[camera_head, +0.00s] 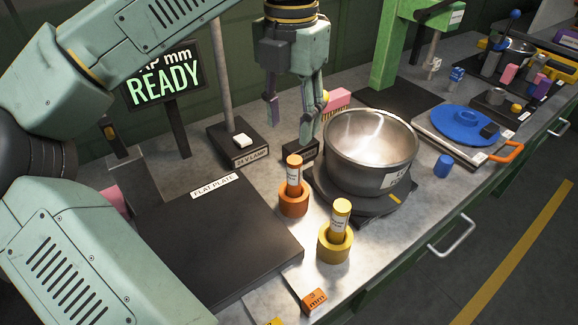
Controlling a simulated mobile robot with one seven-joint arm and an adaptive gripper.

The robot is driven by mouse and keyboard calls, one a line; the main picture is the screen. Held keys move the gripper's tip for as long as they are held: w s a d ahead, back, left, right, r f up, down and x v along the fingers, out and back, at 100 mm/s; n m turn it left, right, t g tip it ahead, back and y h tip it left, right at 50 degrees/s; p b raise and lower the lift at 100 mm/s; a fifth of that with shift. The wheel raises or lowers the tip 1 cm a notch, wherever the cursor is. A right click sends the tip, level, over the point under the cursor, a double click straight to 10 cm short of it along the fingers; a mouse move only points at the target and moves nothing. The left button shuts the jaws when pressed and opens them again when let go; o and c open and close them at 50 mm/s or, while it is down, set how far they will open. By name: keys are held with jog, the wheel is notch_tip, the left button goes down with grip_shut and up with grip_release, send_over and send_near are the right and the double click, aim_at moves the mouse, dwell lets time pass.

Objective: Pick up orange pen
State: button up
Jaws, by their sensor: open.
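The orange pen (294,170) looks like a short orange cylinder with a white label. It stands upright in an orange ring-shaped holder (293,201) in the middle of the bench. My gripper (289,122) points down with its fingers spread and nothing between them. In the picture it is above and behind the pen, apart from it. The lower part of the pen is hidden inside the holder.
A similar yellow cylinder (340,215) stands in a yellow holder (335,243) in front. A steel pot (370,150) is close on the right. A black flat plate (200,250) lies left. A lamp stand (236,148) and READY sign (165,78) are behind.

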aim_at(295, 160)
jog(key=shift+a+f, duration=0.15)
jog(key=shift+f, duration=0.3)
notch_tip(295, 160, down, 4)
jog(key=shift+f+p, duration=0.15)
jog(key=shift+p, duration=0.2)
jog(key=shift+d+f+p, duration=0.25)
jog(key=shift+f+p, duration=0.25)
jog(key=shift+f, duration=0.9)
jog(key=shift+d+f+p, duration=0.2)
jog(key=shift+f+p, duration=0.25)
jog(key=shift+f, duration=0.9)
jog(key=shift+c, duration=0.3)
grip_shut()
